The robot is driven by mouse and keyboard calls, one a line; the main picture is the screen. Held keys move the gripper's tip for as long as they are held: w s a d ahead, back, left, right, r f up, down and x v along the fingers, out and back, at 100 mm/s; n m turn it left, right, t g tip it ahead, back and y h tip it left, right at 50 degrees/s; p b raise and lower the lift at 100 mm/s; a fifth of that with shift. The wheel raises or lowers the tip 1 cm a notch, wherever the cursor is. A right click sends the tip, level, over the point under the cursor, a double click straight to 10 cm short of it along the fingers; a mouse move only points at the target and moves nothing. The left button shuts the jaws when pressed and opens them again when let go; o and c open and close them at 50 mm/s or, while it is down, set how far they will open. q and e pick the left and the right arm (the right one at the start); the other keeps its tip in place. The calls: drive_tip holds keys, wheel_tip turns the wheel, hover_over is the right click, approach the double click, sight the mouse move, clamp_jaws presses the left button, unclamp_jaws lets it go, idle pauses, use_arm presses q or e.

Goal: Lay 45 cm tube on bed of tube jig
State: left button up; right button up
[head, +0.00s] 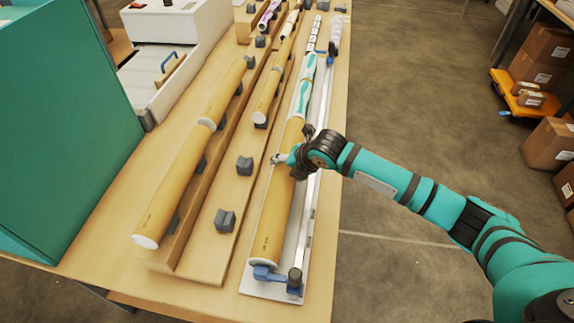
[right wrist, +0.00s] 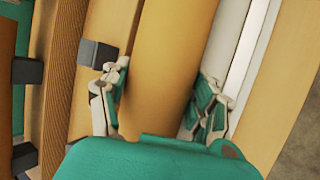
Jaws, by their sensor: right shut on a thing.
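The tube jig (head: 296,262) is a long white bed with a metal rail along its right side, near the table's right edge. A tan cardboard tube (head: 272,222) lies lengthwise over the bed, its white-capped near end close to the blue stop (head: 266,273). Whether its whole length touches the bed I cannot tell. My right gripper (head: 287,160) is shut on this tube around its far part. In the right wrist view the fingers (right wrist: 160,90) straddle the tube (right wrist: 168,55), one on each side. My left gripper is not in view.
Wooden racks with grey blocks (head: 245,165) stand left of the jig, holding other tan tubes (head: 172,185) (head: 267,97). Teal-and-white tubes (head: 303,92) lie farther along the jig. A white machine (head: 160,70) and teal cabinet (head: 60,110) are at left.

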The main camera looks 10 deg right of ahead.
drive_tip(key=o, duration=1.4)
drive_tip(key=v, duration=1.2)
